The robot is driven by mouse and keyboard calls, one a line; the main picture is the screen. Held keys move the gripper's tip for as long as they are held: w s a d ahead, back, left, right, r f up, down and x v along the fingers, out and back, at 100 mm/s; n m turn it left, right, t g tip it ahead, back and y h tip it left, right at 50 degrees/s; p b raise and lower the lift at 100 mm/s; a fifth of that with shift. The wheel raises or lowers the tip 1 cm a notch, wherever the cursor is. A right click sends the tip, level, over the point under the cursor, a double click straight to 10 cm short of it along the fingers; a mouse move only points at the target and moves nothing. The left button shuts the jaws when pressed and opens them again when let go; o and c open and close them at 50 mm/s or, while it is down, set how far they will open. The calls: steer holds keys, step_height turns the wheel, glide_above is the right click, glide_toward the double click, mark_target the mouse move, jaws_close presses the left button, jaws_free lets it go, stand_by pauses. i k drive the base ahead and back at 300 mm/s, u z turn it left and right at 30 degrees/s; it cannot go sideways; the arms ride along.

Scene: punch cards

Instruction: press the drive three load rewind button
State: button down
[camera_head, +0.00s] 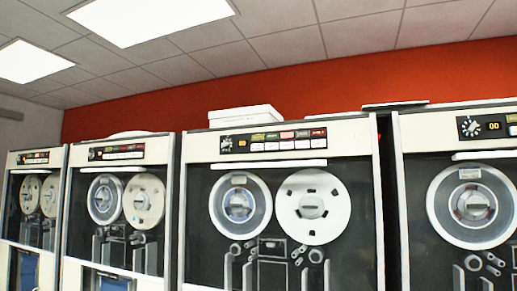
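Tape drives stand in a row, each with a button panel along its top. The third cabinet from the left (187,190) faces me, with its control panel (274,155) above two tape reels (239,206). This panel has a knob (226,144), a small orange display (241,143), and a row of pale buttons (287,145) under coloured labels. The label words are too small to read, so I cannot tell which button is load rewind. No drive number is legible. My gripper is not in view.
Two more drives stand to the left, with panels (116,152) and (33,158). Another drive's panel (490,126) is cut off at the right edge. A white box (244,116) lies on the third cabinet. The floor is out of view.

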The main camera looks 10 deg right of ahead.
mark_target(257, 146)
steer(key=u, duration=0.05)
steer(key=k, duration=0.65)
steer(key=u, duration=0.35)
steer(key=i, duration=1.15)
steer(key=z, duration=0.8)
